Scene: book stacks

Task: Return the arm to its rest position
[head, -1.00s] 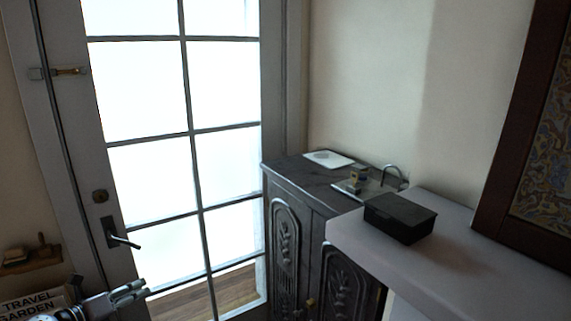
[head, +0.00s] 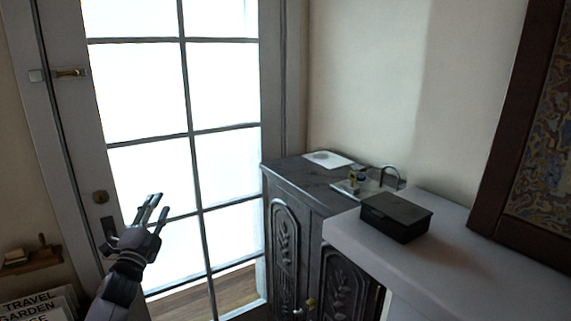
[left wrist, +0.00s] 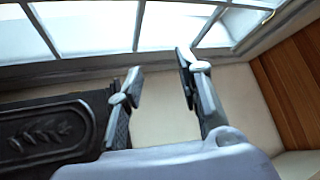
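My left gripper (head: 160,205) is raised in front of the glazed door at the left of the head view, with its fingers pointing up. In the left wrist view its two fingers (left wrist: 158,65) stand apart with nothing between them, so it is open and empty. My left arm comes in from the bottom left, below the gripper. My right gripper is not in view.
The glazed door (head: 150,85) stands close behind the gripper. A dark carved cabinet (head: 285,250) is to the right. A black box (head: 397,217) sits on a pale ledge (head: 450,257). Books (head: 35,307) and a small wooden shelf (head: 32,260) are at lower left.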

